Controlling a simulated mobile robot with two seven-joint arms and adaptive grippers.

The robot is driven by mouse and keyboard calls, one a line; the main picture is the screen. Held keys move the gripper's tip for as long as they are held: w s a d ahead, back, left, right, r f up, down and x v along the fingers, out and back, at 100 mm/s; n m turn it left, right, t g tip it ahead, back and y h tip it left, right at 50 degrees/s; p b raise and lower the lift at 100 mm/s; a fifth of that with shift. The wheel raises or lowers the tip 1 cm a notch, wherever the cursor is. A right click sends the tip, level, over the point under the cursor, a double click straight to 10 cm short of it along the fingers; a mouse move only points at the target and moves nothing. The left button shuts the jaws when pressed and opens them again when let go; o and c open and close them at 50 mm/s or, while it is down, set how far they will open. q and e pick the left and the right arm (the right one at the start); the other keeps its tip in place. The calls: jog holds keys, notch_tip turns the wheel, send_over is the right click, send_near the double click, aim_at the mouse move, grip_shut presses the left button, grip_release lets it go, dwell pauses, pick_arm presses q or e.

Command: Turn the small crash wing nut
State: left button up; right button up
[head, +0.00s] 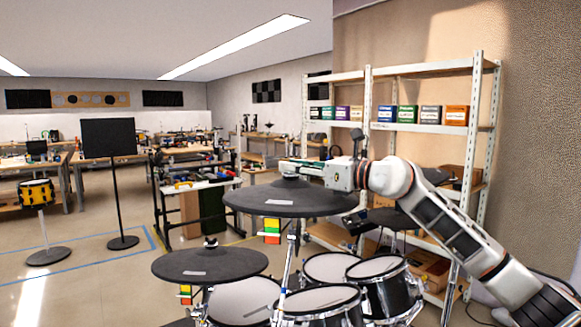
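A dark grey cymbal pad (285,204) sits on a stand in the middle of the head view, with a small nut or fitting (289,175) at its top centre. A second dark cymbal pad (195,265) is lower and to the left, with its own fitting (211,243) on top. I cannot tell by label which is the small crash. My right gripper (293,167) reaches in from the right, its fingers at the central pad's top fitting. The fingers are small and partly merge with the background, so their opening and any contact are unclear. My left gripper is out of view.
Several mesh drums (325,302) stand below the central pad. Another dark pad (393,218) is behind my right arm. A shelf rack (415,130) with boxes stands behind. A music stand (108,139) and yellow drum (36,193) are at left, with open floor around them.

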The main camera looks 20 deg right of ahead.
jog(key=v, duration=1)
jog(key=shift+s+d, duration=0.3)
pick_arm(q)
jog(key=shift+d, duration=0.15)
pick_arm(e)
jog(key=shift+s+d, duration=0.1)
